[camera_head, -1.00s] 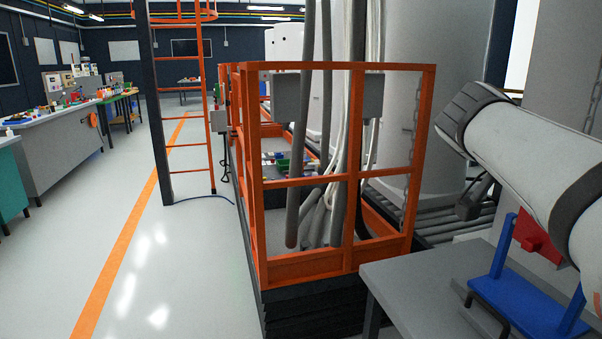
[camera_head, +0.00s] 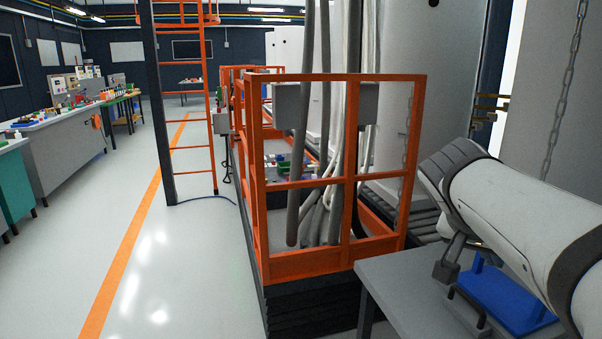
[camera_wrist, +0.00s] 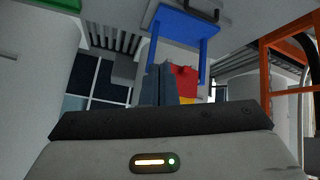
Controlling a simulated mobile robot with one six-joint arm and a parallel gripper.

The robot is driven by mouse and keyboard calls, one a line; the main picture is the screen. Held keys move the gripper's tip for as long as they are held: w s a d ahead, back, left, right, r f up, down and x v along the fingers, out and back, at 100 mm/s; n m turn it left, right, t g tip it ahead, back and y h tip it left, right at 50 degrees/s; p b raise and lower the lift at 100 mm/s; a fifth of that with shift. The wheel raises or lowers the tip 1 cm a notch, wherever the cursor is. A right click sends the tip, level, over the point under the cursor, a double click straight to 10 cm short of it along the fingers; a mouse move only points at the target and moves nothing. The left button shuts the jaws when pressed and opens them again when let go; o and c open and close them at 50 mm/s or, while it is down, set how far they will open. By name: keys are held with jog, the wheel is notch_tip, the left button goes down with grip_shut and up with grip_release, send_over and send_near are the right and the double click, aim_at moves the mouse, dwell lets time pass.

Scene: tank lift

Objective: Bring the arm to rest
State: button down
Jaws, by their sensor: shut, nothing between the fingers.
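My arm reaches in from the right of the head view, a white link with dark grey joint covers, over a grey table (camera_head: 405,285). A dark end part hangs below it near the table's far side; whether it is my gripper I cannot tell. In the wrist view my gripper (camera_wrist: 158,82) shows as two blue-grey fingers side by side, shut and empty. A red part (camera_wrist: 186,80) with yellow below it shows just beside the fingers; whether they touch I cannot tell. A blue stand (camera_wrist: 184,27) is beyond them, and it also shows on the table (camera_head: 505,300), partly hidden by my arm.
An orange railed lift platform (camera_head: 350,180) with hanging grey hoses stands close beyond the table. A chain (camera_head: 560,95) hangs at the right, before a grey wall. Clear floor (camera_head: 180,250) lies at the left, with workbenches (camera_head: 70,145) beyond.

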jog(key=s+a+f+n+y+p, duration=0.3)
jog(key=a+f+n+p, duration=0.1)
jog(key=a, duration=0.3)
jog(key=s+a+f+n+g+y+p, duration=0.1)
jog(key=s+a+f+n+y+p, duration=0.2)
jog(key=a, duration=0.5)
jog(key=f+n+y+p, duration=0.1)
jog(key=n+p, duration=0.1)
jog(key=shift+s+a+f+n+y, duration=0.2)
jog(key=shift+s+f+n+y, duration=0.1)
jog(key=shift+s+f, duration=0.1)
